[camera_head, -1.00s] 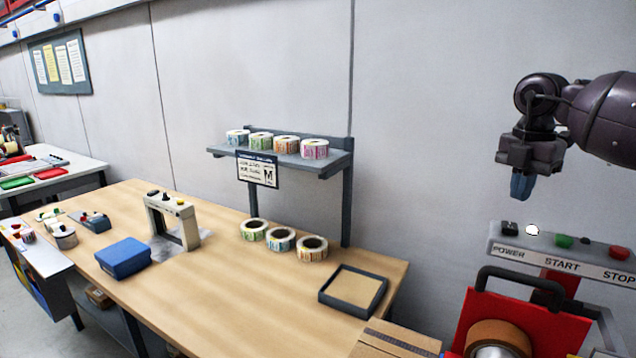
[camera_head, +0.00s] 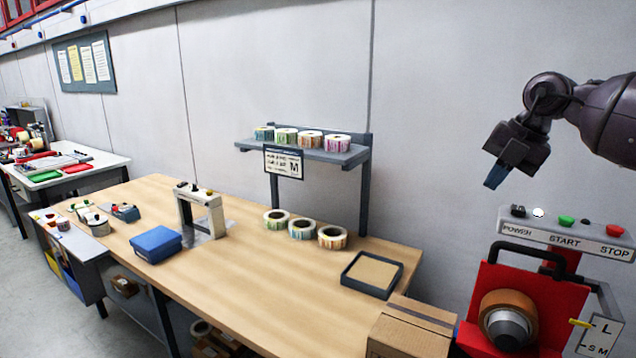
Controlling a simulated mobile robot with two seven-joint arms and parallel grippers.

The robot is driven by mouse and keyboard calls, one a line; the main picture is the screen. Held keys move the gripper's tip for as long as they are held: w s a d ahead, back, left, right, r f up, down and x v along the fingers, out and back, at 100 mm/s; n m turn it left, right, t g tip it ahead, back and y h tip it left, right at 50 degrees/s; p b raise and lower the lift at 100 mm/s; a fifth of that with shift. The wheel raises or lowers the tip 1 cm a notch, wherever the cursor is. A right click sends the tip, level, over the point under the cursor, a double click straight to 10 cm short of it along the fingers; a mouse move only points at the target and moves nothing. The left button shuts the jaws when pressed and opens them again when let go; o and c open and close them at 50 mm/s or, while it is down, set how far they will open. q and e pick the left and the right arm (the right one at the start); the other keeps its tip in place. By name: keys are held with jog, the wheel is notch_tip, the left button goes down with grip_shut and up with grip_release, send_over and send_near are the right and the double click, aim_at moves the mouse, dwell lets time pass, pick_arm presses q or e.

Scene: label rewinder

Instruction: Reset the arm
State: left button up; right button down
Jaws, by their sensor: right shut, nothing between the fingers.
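My right gripper (camera_head: 496,176) hangs in the air at the upper right, tilted down to the left. Its blue fingers are shut and hold nothing. It is above the rewinder's control panel (camera_head: 566,240), apart from it. The panel has a black switch, a white lamp, a green START button (camera_head: 566,222) and a red STOP button (camera_head: 614,230). Below it is the red rewinder body (camera_head: 556,300) with a brown roll (camera_head: 508,312) on its spindle. My left gripper is not in view.
A wooden table (camera_head: 290,290) holds label rolls (camera_head: 302,229), an empty dark tray (camera_head: 372,275), a blue box (camera_head: 156,244) and a grey frame device (camera_head: 200,212). A shelf (camera_head: 356,155) bears more rolls. A cardboard box (camera_head: 410,330) stands beside the rewinder. The table's front middle is clear.

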jog(key=a+r+n+t+y, duration=0.1)
jog(key=a+r+n+y, duration=0.25)
jog(key=a, duration=0.45)
jog(key=a+r+n+t+y, duration=0.1)
jog(key=a+r+n+y, duration=0.2)
jog(key=a, duration=0.5)
jog(key=a+f+m+t+y, duration=0.5)
jog(key=a+y, duration=0.2)
jog(key=y, duration=0.1)
jog(key=s+d+f+m+t+h+b, duration=0.1)
jog(key=s+d+f+m+t+h, duration=0.2)
jog(key=f+m, duration=0.55)
jog(key=s+d+f+m+t+h, duration=0.2)
jog(key=d+f+m+h, duration=0.3)
jog(key=f, duration=0.6)
jog(key=s+d+f+m+t+h+b, duration=0.1)
jog(key=s+d+f+m+t+h, duration=0.15)
jog(key=f+m+h, duration=0.55)
jog(key=s+d+f+m+g+h, duration=0.1)
jog(key=s+d+f+m+g, duration=0.1)
jog(key=s+f, duration=1.1)
jog(key=s+d+f+m+g+h+b, duration=0.1)
jog(key=s+d+f+m+g, duration=0.2)
jog(key=s+f, duration=1)
jog(key=d+m, duration=0.2)
jog(key=shift+d+m, duration=0.2)
jog(key=shift+m, duration=0.1)
